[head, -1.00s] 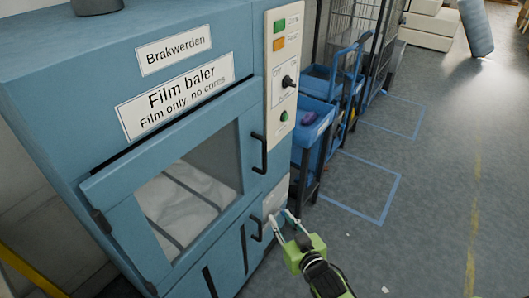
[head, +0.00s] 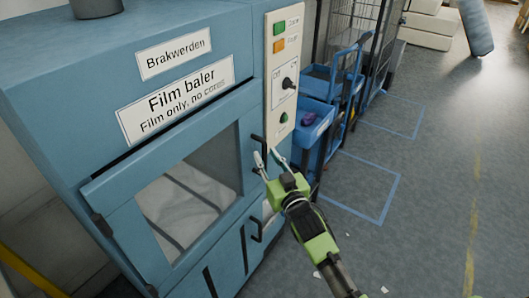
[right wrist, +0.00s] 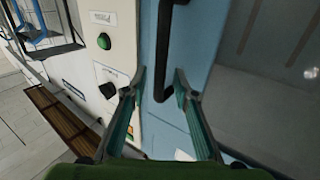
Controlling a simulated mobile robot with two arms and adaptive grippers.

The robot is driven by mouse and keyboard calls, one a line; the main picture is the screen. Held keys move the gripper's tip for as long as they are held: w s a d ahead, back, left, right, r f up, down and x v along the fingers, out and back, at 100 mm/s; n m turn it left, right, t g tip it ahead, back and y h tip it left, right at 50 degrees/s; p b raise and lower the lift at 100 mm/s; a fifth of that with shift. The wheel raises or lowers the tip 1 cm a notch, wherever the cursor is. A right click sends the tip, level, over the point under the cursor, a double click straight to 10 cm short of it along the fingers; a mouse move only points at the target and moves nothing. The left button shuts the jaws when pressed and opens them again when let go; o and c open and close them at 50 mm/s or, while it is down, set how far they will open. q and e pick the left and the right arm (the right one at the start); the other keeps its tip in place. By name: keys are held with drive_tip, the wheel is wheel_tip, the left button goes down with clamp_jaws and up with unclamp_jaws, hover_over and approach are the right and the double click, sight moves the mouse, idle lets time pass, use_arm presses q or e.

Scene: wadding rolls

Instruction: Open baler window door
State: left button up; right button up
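The blue film baler (head: 60,75) fills the left of the head view. Its window door (head: 110,190) is shut, with white film visible behind the glass. The door's black vertical handle (head: 256,150) is on the door's right side, partly hidden by my right gripper (head: 268,157). In the right wrist view the handle (right wrist: 164,50) stands ahead between the two fingers of my right gripper (right wrist: 160,82). The fingers are apart and the gripper is open, with nothing held. I cannot tell whether the fingertips touch the handle. My left gripper is out of view.
A control panel (head: 283,75) with buttons and a knob is right of the door, also in the right wrist view (right wrist: 110,70). A lower door handle (head: 257,229) is below. Blue bins (head: 312,130) and a cage cart stand behind. The floor at right (head: 430,200) is clear.

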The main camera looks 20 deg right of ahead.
drive_tip(key=shift+w+a, duration=0.1)
drive_tip(key=shift+w, duration=1.1)
clamp_jaws()
